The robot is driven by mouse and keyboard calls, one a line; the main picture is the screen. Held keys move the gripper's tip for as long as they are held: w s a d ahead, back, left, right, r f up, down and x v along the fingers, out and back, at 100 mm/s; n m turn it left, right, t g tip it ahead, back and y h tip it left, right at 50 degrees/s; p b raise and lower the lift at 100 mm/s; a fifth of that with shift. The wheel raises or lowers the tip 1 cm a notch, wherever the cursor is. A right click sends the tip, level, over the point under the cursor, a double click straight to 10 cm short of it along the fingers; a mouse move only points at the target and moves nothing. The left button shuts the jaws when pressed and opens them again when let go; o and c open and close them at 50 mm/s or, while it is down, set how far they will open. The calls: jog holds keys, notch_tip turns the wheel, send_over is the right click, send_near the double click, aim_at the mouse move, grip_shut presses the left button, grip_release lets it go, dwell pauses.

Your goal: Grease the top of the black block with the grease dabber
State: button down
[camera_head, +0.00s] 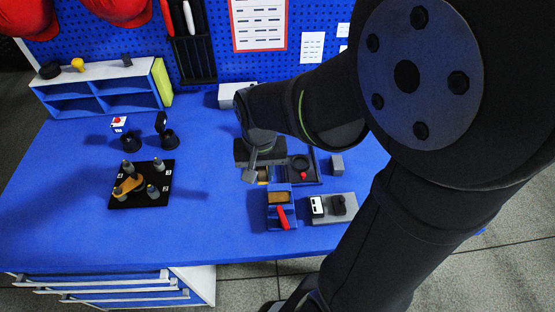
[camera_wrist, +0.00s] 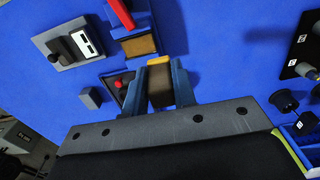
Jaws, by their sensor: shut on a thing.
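My gripper (camera_head: 257,174) is at the middle of the table, left of the dark tray. In the wrist view my gripper (camera_wrist: 159,66) is shut on a brown piece with a yellow end (camera_wrist: 160,87); I cannot tell whether it is the grease dabber. The black block (camera_head: 338,204) sits on a grey plate (camera_head: 350,213) to the right, apart from my gripper. It also shows in the wrist view (camera_wrist: 68,46) at the upper left. A blue holder (camera_head: 274,222) with a brown patch (camera_head: 278,197) and a red stick (camera_head: 283,217) stands between them.
A white piece (camera_head: 317,206) stands beside the black block. A grey cube (camera_head: 337,163) and a dark tray with a red-knobbed part (camera_head: 303,174) are nearby. A black pegged board (camera_head: 150,197) is at left.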

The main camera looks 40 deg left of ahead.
aim_at(262, 183)
jog(key=shift+s+f, duration=0.15)
jog(key=shift+f, duration=3.3)
jog(key=shift+w+d+f, duration=0.35)
jog(key=shift+w+f, duration=0.1)
jog(key=shift+w+d, duration=2.35)
jog(key=shift+d, duration=0.05)
jog(key=shift+s+a+f, duration=0.15)
jog(key=shift+s+a, duration=2.5)
jog(key=shift+s+a+r, duration=0.15)
jog(key=shift+a+r, duration=0.05)
jog(key=shift+d+r, duration=0.1)
jog(key=shift+r, duration=3.8)
